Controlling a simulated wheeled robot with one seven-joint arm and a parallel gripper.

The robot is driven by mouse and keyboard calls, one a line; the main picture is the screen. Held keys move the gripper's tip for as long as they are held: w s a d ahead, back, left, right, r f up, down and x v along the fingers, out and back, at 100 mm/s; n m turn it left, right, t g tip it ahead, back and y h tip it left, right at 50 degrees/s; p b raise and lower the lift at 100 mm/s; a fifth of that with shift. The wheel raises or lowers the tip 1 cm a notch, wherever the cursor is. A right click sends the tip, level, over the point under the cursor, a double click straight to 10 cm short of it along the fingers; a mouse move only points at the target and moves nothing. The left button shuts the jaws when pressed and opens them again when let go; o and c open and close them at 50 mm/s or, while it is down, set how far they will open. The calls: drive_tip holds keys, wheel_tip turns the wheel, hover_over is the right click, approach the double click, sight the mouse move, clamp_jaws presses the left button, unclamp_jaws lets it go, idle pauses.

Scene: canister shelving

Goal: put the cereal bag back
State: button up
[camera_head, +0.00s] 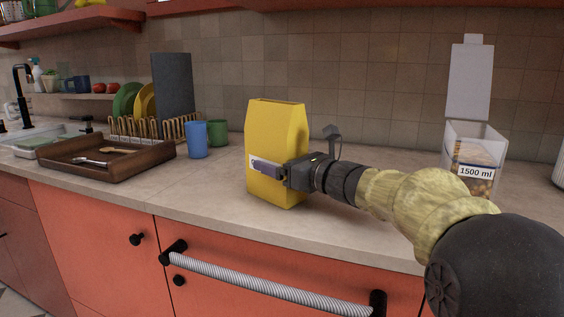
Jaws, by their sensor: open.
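The cereal bag (275,130) is a tall yellow bag standing upright on the countertop, near its front edge. My gripper (268,168) reaches in from the right and is at the bag's lower half. A purple-grey finger lies across the front face of the bag, over a pale label. The other finger is hidden, and I cannot tell whether the fingers touch the bag. A clear canister (473,180) labelled 1500 ml, partly filled with brown contents, stands at the right with its lid (470,80) raised.
A blue cup (196,140) and a green cup (218,132) stand left of the bag. A wooden tray (150,160) with utensils and a dish rack (125,128) are further left. The counter between bag and canister is crossed by my arm.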

drive_tip(key=shift+s+d, duration=0.1)
drive_tip(key=v, duration=0.7)
drive_tip(key=shift+d+p, duration=0.15)
drive_tip(key=shift+p, duration=0.2)
drive_tip(key=shift+s, duration=0.15)
